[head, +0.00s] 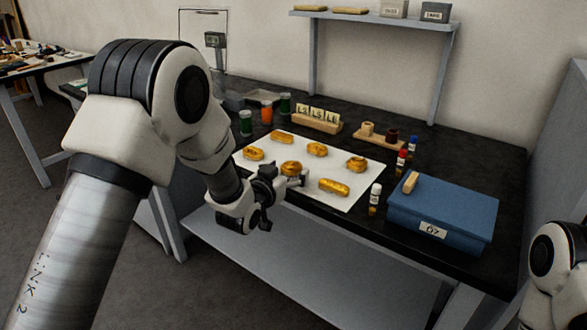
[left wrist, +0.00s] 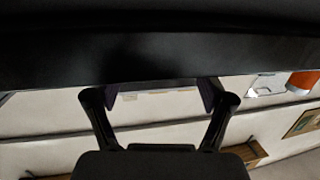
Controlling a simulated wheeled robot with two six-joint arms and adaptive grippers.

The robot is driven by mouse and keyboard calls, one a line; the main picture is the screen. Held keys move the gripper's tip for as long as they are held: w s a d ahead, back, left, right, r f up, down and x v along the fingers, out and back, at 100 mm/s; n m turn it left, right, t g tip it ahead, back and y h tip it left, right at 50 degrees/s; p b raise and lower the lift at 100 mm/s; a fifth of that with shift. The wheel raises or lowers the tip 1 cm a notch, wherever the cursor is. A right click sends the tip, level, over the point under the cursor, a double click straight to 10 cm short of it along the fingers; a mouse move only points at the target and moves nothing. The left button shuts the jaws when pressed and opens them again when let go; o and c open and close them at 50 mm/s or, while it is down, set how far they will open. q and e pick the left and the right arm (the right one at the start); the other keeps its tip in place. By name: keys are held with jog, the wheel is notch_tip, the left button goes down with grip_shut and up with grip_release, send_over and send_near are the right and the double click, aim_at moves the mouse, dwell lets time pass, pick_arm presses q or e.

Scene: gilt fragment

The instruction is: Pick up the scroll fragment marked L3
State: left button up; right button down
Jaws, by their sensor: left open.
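Several gold scroll fragments lie on a white sheet (head: 350,203) on the dark bench: one at the back (head: 282,137), one at the left (head: 253,153), one in the upper middle (head: 317,150), one in the lower middle (head: 291,168), one at the right (head: 357,163) and one in front (head: 334,188). Their markings are too small to read, so I cannot tell which is L3. My left gripper (head: 272,195) is at the sheet's front-left edge, empty. The left wrist view shows its fingers spread (left wrist: 160,98), with no fragment between them. My right gripper is out of view.
A wooden rack (head: 314,124) with lettered tiles stands behind the sheet. Small jars (head: 266,112) stand at the back left. Small bottles (head: 375,198) and a blue box (head: 443,212) stand at the right. A wall shelf (head: 375,18) hangs above.

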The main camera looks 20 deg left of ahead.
pick_arm(q)
jog(key=shift+w+d+f, duration=0.1)
jog(key=shift+w+f, duration=0.05)
jog(key=shift+w, duration=0.55)
jog(key=shift+w+f, duration=0.15)
jog(key=shift+w, duration=0.05)
jog(key=shift+s, duration=0.1)
jog(key=c, duration=1.1)
jog(key=shift+r, duration=0.2)
